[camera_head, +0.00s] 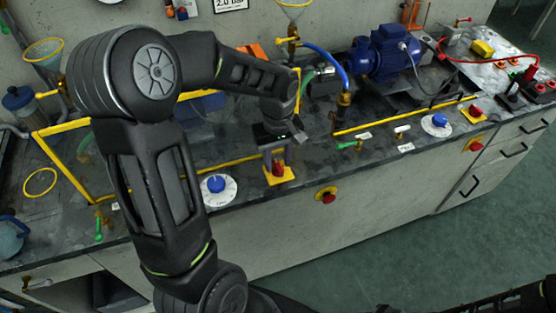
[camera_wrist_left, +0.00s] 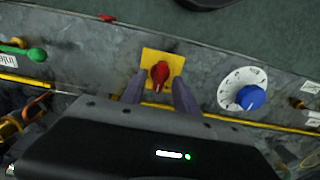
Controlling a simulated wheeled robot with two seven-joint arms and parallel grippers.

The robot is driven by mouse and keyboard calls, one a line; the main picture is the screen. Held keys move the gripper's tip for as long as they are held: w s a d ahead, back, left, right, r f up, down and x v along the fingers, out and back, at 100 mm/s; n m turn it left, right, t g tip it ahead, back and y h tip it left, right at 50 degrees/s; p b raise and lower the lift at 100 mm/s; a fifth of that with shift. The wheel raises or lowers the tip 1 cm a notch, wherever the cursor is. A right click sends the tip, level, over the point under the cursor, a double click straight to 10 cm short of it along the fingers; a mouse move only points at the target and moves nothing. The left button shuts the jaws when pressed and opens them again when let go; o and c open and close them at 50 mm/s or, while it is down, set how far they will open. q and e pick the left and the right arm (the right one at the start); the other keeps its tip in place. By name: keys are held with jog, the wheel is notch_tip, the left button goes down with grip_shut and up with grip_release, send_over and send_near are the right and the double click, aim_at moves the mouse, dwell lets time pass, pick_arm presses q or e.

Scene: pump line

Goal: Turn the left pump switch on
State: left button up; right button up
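The left pump switch is a red knob (camera_head: 279,169) on a yellow square plate (camera_head: 284,178), near the front edge of the bench. It also shows in the left wrist view as a red knob (camera_wrist_left: 159,73). My left gripper (camera_head: 275,163) points down at the switch. In the left wrist view its two fingers (camera_wrist_left: 159,88) are apart, one on each side of the knob's near side, with nothing clamped. I cannot tell whether a finger touches the knob. My right gripper is not in view.
A white dial with a blue knob (camera_head: 217,188) sits left of the switch. A green-handled valve (camera_head: 347,145) is to its right. Farther right are another blue dial (camera_head: 438,122), another red switch (camera_head: 475,111) and a blue pump motor (camera_head: 385,55). A red button (camera_head: 327,196) is on the bench front.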

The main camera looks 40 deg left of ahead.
pick_arm(q)
jog(key=shift+f, duration=0.4)
jog(key=shift+c, duration=0.5)
grip_shut()
